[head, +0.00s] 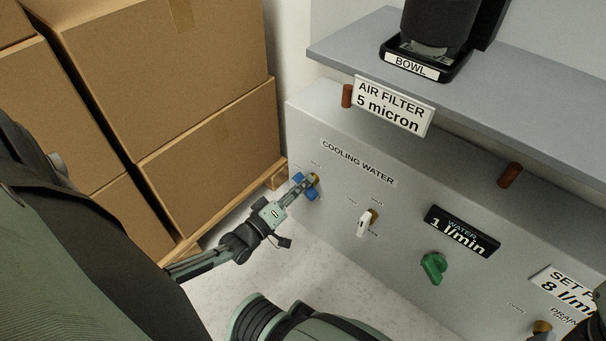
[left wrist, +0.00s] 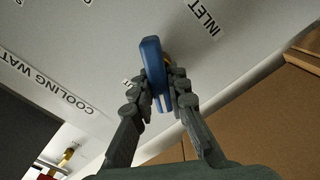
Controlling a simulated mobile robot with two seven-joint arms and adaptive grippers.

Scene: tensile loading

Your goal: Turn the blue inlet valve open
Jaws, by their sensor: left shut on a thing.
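The blue inlet valve handle (head: 300,186) sits on the grey panel under the "COOLING WATER" label, at the panel's left end. A brass stem (head: 314,179) shows beside it. My left gripper (head: 304,188) reaches it from the lower left. In the left wrist view the blue handle (left wrist: 154,72) stands between the two fingers of the left gripper (left wrist: 163,92), which are shut on it. The "INLET" label (left wrist: 205,17) is next to it. How far the handle is turned is hard to tell.
A white-handled valve (head: 363,223) and a green knob (head: 433,267) are farther right on the panel, with a "WATER 1 l/min" display (head: 461,231) above the knob. Stacked cardboard boxes (head: 205,150) on a pallet stand close at left. Pale floor (head: 290,262) is open below.

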